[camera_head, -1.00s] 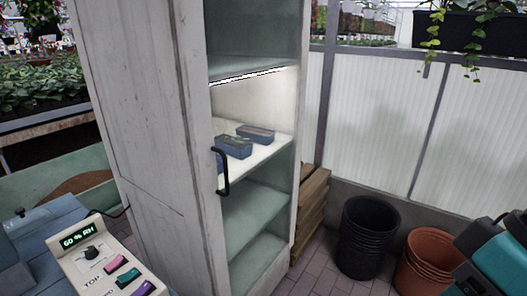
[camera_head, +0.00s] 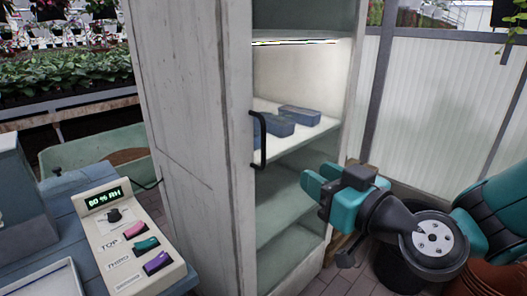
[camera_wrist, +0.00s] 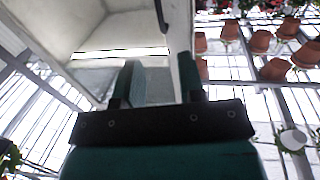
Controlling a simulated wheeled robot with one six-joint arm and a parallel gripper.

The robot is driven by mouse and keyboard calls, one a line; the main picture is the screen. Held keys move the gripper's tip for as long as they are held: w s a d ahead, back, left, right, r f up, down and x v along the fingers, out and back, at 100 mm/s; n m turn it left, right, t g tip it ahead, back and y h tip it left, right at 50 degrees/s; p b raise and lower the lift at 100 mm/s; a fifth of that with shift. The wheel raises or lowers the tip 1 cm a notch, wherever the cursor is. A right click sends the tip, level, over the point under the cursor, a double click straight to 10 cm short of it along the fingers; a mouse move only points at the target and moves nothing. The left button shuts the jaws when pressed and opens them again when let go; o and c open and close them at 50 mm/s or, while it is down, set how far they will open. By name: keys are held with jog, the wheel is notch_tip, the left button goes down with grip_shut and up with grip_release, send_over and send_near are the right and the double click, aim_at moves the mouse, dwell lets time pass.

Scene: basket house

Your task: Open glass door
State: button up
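The glass door (camera_head: 285,205) is on the front of a tall white cabinet (camera_head: 188,150) and looks shut. Its black vertical handle (camera_head: 259,140) is at the door's left edge. My gripper (camera_head: 312,183) is in front of the lower part of the door, to the right of and below the handle, apart from it. Its two teal fingers are spread with nothing between them. In the wrist view my gripper (camera_wrist: 165,75) also shows its fingers apart, with part of the cabinet beyond and the dark handle (camera_wrist: 160,15) near the top.
Blue trays (camera_head: 299,115) sit on a lit shelf inside the cabinet. A control box (camera_head: 130,235) with coloured switches stands on a blue bench at left. Dark and orange pots stand on the floor at right, partly behind my arm.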

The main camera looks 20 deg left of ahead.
aim_at(265, 143)
jog(key=p+x, duration=1)
jog(key=x, duration=0.7)
jog(key=shift+w+a+r, duration=0.1)
jog(key=shift+w+r, duration=0.05)
jog(key=shift+w, duration=0.1)
grip_shut()
